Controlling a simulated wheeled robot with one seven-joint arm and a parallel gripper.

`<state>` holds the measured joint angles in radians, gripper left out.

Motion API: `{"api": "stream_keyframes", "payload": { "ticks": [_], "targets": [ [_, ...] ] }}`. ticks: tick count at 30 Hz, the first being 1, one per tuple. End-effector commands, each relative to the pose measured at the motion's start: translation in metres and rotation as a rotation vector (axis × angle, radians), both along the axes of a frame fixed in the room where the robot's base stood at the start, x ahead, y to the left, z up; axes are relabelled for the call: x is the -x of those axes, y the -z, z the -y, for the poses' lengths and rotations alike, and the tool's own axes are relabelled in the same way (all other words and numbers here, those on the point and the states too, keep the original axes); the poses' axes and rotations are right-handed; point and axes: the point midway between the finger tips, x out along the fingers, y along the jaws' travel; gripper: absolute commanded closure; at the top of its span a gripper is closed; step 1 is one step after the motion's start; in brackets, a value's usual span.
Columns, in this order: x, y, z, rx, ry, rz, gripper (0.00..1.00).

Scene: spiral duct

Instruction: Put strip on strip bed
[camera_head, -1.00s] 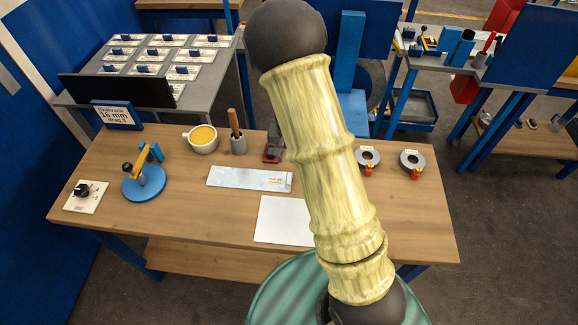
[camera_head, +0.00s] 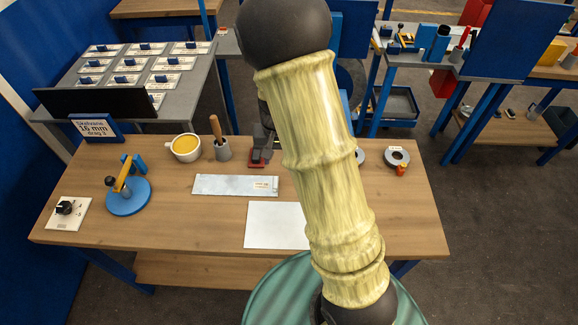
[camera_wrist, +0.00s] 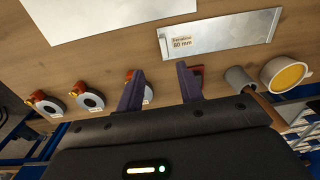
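A long flat grey metal piece (camera_head: 225,185) with a small label at its right end lies on the wooden workbench; it also shows in the wrist view (camera_wrist: 222,38), its label ending in "mm". I cannot tell whether it is the strip or the strip bed. Several grey ring-shaped rolls (camera_wrist: 88,100) with red-orange clips lie in the wrist view, and one shows clearly in the head view (camera_head: 397,158). My gripper (camera_wrist: 160,88) is open, its two fingers apart with nothing seen between them, above the bench. In the head view my arm hides most of the gripper.
A white sheet (camera_head: 275,225) lies in front of the metal piece. A yellow-filled cup (camera_head: 186,148), a grey pot with a wooden handle (camera_head: 222,150) and a red-based tool (camera_head: 257,162) stand behind it. A blue round stand (camera_head: 128,196) is at left.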

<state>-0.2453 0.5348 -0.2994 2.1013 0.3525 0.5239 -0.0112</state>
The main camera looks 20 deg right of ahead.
Motion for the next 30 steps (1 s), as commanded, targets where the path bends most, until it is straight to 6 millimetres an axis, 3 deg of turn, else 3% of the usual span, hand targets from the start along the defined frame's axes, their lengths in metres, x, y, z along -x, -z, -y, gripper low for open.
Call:
{"api": "stream_keyframes", "payload": {
  "ticks": [3, 9, 15, 19, 30],
  "targets": [
    [0.028, -0.027, 0.003, -0.01, -0.05, 0.04, 0.63],
    [0.081, -0.064, 0.006, 0.006, -0.17, 0.122, 0.63],
    [0.123, -0.084, 0.008, 0.05, -0.277, 0.193, 0.63],
    [0.132, -0.086, 0.009, 0.063, -0.303, 0.205, 0.63],
    [0.132, -0.086, 0.009, 0.062, -0.303, 0.205, 0.64]
  ]
}}
